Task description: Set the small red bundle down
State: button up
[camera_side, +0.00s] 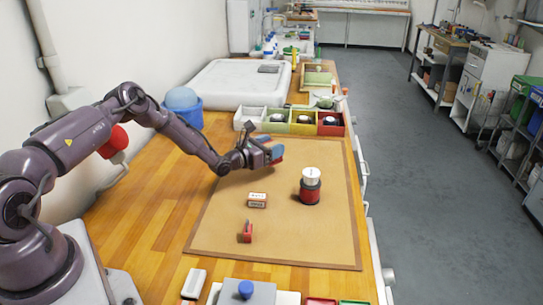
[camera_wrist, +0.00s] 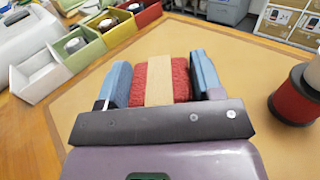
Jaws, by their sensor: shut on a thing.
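The small red bundle (camera_wrist: 180,78) is a red textured roll with a tan band (camera_wrist: 158,80) around its middle, in the wrist view. My gripper (camera_wrist: 160,82) has its blue-padded fingers on both sides of it and is shut on it. In the side view my gripper (camera_side: 273,151) is at the back left part of the tan mat (camera_side: 290,220), and a little of the red bundle (camera_side: 277,161) shows below the blue finger. It looks held above the mat, but the exact gap cannot be told.
A red and black cylinder with a white top (camera_side: 310,186) stands right of my gripper. Divided bins (camera_side: 304,128) in white, green, yellow and red line the back. The mat's middle front is clear.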

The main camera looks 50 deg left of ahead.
jog(key=shift+w+f, duration=0.2)
jog(key=shift+f, duration=1.55)
jog(key=shift+f, duration=0.1)
jog(key=o, duration=0.9)
jog(key=shift+o, duration=0.2)
